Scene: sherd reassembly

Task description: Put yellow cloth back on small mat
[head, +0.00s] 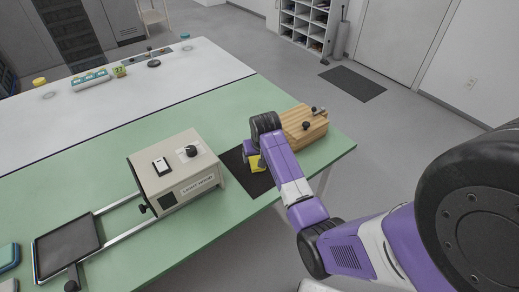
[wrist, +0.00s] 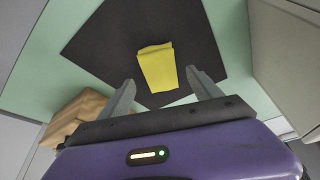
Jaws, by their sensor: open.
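The yellow cloth (wrist: 157,68) lies folded on the small dark mat (wrist: 100,38) in the wrist view. In the head view only part of the cloth (head: 257,163) shows beside my arm, and the mat (head: 258,187) shows below it. My gripper (wrist: 160,90) is open, with one finger on each side of the cloth's near end. The fingers appear apart from the cloth; their height above the mat is hard to judge. In the head view my arm hides the gripper's fingers.
A beige machine (head: 176,170) with rails and a dark tray (head: 67,248) stands left of the mat. A wooden block (head: 303,127) with black knobs stands close on the right, near the green table's edge. Bare green tabletop (head: 110,150) lies behind the machine.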

